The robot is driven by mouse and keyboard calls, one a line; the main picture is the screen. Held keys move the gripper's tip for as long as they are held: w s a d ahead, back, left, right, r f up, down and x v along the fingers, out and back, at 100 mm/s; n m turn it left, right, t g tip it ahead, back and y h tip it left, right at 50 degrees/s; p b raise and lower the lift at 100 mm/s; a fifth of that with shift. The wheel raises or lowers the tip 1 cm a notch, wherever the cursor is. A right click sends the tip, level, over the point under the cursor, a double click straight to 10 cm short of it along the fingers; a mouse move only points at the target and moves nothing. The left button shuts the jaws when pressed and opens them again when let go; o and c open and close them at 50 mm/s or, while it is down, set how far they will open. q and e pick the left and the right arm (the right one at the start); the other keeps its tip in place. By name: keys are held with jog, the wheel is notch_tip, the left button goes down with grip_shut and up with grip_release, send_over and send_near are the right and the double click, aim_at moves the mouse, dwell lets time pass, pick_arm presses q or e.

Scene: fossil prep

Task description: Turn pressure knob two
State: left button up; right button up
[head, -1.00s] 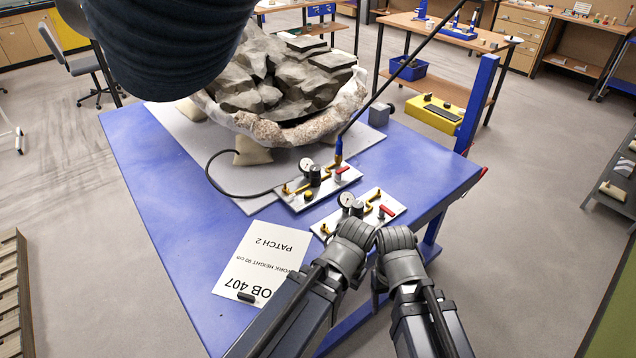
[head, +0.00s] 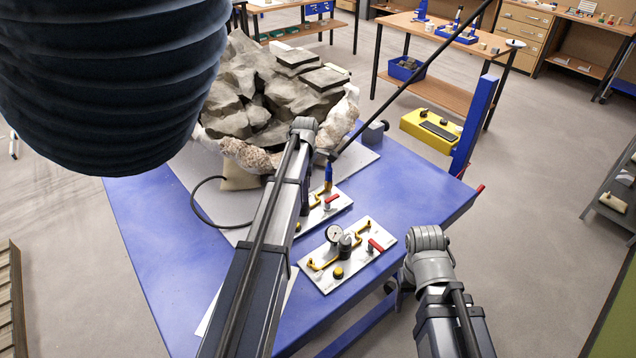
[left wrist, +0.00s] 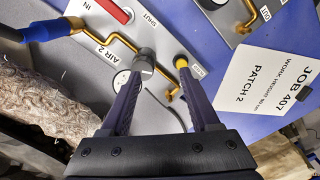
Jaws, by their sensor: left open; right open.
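The AIR 2 panel (left wrist: 88,52) is a silver plate with a red lever (left wrist: 115,11), a dark grey round knob (left wrist: 145,57) and a yellow knob (left wrist: 181,62). In the left wrist view my left gripper (left wrist: 161,76) is open and empty over it. One fingertip overlaps the lower side of the grey knob; the other is close to the yellow knob. Contact cannot be told. A gauge is partly hidden behind a finger. In the head view my left arm covers much of this panel (head: 336,209) and hides the gripper. My right gripper is out of sight.
A second similar panel (head: 358,262) lies nearer on the blue table (head: 150,245). A big rock in a plaster jacket (head: 246,154) stands behind. A blue-ended hose (head: 328,176) joins the far panel. A job sheet (left wrist: 262,85) lies beside. A large dark ribbed duct (head: 110,80) hangs at upper left.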

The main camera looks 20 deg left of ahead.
pick_arm(q)
jog(key=w+a+n, duration=0.2)
jog(key=shift+w+a+r, duration=0.35)
jog(key=shift+a+r, duration=0.05)
pick_arm(e)
jog(key=shift+w+d+r, duration=0.25)
jog(key=shift+w+r, duration=0.1)
pick_arm(q)
jog(key=shift+f, duration=0.1)
notch_tip(320, 180, down, 8)
jog(key=b, duration=0.7)
jog(key=shift+b, duration=0.35)
jog(key=shift+d+r, duration=0.1)
jog(key=shift+r, duration=0.1)
pick_arm(e)
notch_tip(320, 180, down, 8)
pick_arm(q)
jog(key=shift+c, duration=0.4)
pick_arm(e)
jog(key=shift+r, duration=0.15)
pick_arm(q)
grip_shut()
